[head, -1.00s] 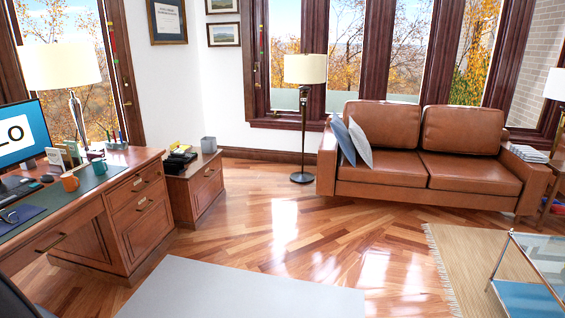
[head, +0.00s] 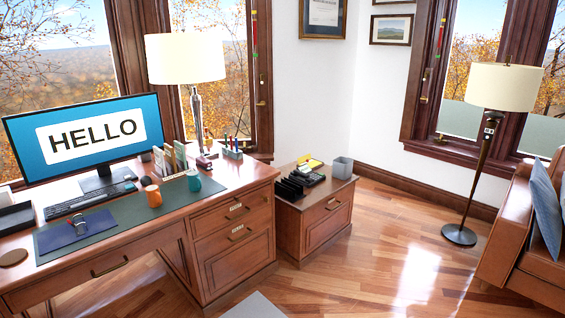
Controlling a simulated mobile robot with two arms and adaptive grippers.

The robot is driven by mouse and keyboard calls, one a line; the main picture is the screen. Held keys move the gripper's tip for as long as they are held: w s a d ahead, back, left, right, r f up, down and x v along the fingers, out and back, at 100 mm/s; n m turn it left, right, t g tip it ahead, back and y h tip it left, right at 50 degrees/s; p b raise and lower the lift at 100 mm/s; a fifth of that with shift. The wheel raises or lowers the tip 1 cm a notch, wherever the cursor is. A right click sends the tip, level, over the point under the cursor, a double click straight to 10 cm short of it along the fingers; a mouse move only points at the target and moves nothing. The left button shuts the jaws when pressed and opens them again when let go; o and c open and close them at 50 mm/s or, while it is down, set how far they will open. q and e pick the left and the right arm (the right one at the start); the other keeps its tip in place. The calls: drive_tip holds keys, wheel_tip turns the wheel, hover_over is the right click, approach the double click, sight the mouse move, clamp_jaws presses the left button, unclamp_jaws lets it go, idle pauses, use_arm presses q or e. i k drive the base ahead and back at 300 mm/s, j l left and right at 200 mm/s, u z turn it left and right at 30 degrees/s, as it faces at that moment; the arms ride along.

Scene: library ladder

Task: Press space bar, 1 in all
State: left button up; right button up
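A black keyboard (head: 90,200) lies on the wooden desk (head: 120,248) at the left of the head view, below a monitor (head: 88,138) that reads HELLO. The space bar is on this keyboard but is too small to make out. Neither of my grippers is in view.
A low cabinet (head: 318,220) stands right of the desk.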

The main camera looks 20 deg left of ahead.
sight(94, 199)
drive_tip(key=i+j+u, duration=0.15)
drive_tip(key=u, duration=0.25)
drive_tip(key=i+u, duration=0.4)
drive_tip(key=i+l+u, duration=0.1)
drive_tip(key=i+u, duration=0.25)
drive_tip(key=i+l+u, duration=0.1)
drive_tip(key=u, duration=0.3)
drive_tip(key=i+u, duration=0.4)
drive_tip(key=i, duration=0.45)
drive_tip(key=j, duration=0.05)
